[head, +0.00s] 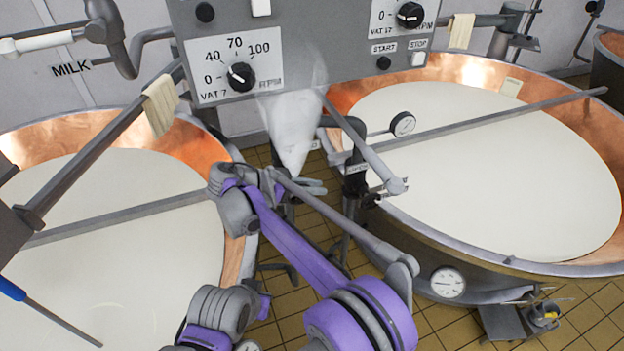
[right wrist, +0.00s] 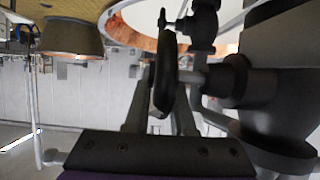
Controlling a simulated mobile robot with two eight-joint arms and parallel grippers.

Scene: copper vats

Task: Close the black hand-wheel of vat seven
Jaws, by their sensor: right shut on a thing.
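The black hand-wheel (right wrist: 166,75) shows nearly edge-on in the right wrist view, on a short grey stem beside a dark valve body (right wrist: 275,85). My right gripper (right wrist: 160,100) has one finger on each side of the wheel and is shut on it. In the head view my right gripper (head: 312,187) is in the gap between the two vats, below the VAT 7 panel (head: 285,60). I cannot make out the wheel there; my arm and a white cone-shaped thing (head: 293,135) crowd that spot. My left gripper is not in view.
A copper vat of milk stands on the left (head: 205,150) and another on the right (head: 590,125). Bars cross both. A black valve post (head: 355,170) and a dial gauge (head: 402,124) stand near the right vat's rim. Tiled floor (head: 440,325) shows between them.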

